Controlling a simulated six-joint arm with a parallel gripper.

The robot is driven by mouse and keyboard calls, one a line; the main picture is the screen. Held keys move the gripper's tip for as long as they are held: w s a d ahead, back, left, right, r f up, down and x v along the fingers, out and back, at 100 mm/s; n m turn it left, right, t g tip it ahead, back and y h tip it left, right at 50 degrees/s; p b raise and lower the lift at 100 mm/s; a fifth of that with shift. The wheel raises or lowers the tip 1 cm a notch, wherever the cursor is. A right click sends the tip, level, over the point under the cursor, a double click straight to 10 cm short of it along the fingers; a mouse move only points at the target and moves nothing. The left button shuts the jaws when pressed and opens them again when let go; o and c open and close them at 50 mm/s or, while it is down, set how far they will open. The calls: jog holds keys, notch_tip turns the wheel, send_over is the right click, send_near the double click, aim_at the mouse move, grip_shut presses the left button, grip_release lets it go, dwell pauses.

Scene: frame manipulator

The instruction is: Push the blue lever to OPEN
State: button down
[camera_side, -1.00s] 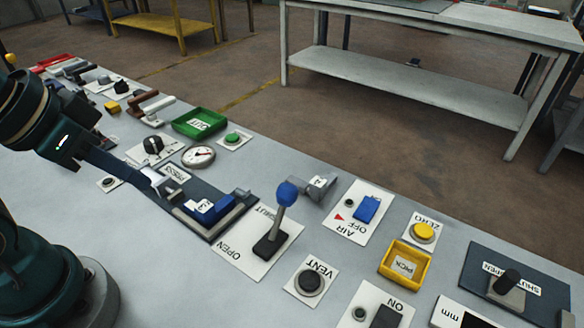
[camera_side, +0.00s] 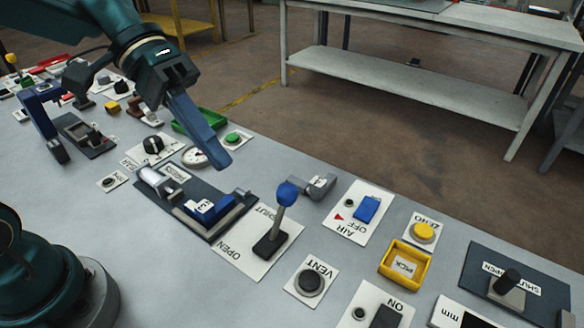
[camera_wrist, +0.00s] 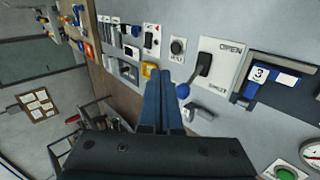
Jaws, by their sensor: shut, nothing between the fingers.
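The blue lever is a grey stick with a blue ball knob (camera_side: 288,194) on a dark base, on a white plate (camera_side: 243,254) lettered OPEN at the lower left and SHUT at the upper right. In the side view the stick leans up and right, to the SHUT side. The wrist view shows the knob (camera_wrist: 183,91) near the SHUT lettering, just right of my fingertips. My gripper (camera_side: 218,150) is shut and empty, its blue fingers pointing down and right. In the picture it is left of and above the knob, apart from it. The wrist view shows the fingers (camera_wrist: 160,76) together.
A dark fixture with a blue block marked 3 (camera_side: 208,208) adjoins the plate's left side. A grey bracket (camera_side: 316,187) stands right of the knob. A VENT button (camera_side: 310,281), an AIR switch (camera_side: 367,208) and a yellow PICK tray (camera_side: 404,266) are further right.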

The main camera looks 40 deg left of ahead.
aim_at(280, 213)
jog(key=w+a+f+n+t+h, duration=0.1)
jog(key=w+a+f+n+h, duration=0.1)
jog(key=w+a+f+n, duration=0.1)
jog(key=w+a+f+n+t+h, duration=0.2)
jog(key=w+a+f+n, duration=0.1)
jog(key=a+f, duration=0.1)
jog(key=w+a+f+n+t+h, duration=0.2)
jog(key=w+a+f+n, duration=0.1)
jog(key=w+f, duration=0.1)
jog(key=shift+a+f, duration=0.35)
jog(key=shift+f, duration=0.2)
jog(key=shift+s+a+f+n, duration=0.1)
jog(key=shift+s+f+n, duration=0.05)
jog(key=shift+f+n, duration=0.2)
jog(key=x, duration=1)
jog(key=shift+r, duration=0.15)
jog(key=shift+s+d+r, duration=0.25)
jog(key=shift+s+d, duration=0.1)
jog(key=shift+s, duration=0.15)
jog(key=shift+s+d+r, duration=0.3)
jog(key=shift+s+d, duration=0.05)
jog(key=shift+s, duration=0.1)
jog(key=shift+s+d+r, duration=0.2)
jog(key=shift+s+d, duration=0.1)
jog(key=shift+s, duration=0.15)
